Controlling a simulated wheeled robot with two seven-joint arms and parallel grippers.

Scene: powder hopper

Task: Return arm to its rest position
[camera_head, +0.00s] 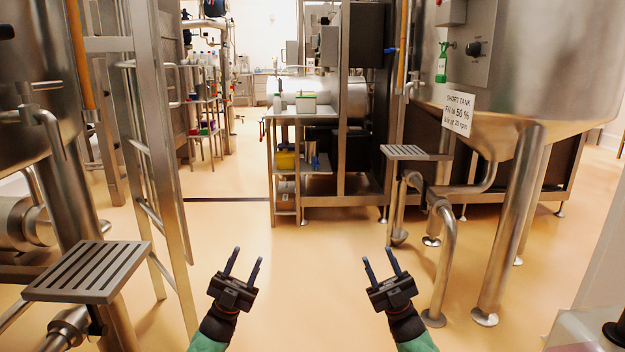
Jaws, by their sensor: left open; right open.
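My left gripper (243,267) is open and empty, held over bare floor at the lower middle, with its fingers pointing forward. My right gripper (382,264) is open and empty at about the same height, to the right of the left one. Its fingers also point forward. Both forearms come in from the bottom edge. Neither gripper touches anything.
A slotted step (88,272) and a metal ladder (150,150) stand at left. A steel tank (540,60) with a paper sign (458,112), legs and pipes stands at right. A steel cart (299,114) stands ahead. The floor (310,270) between is clear.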

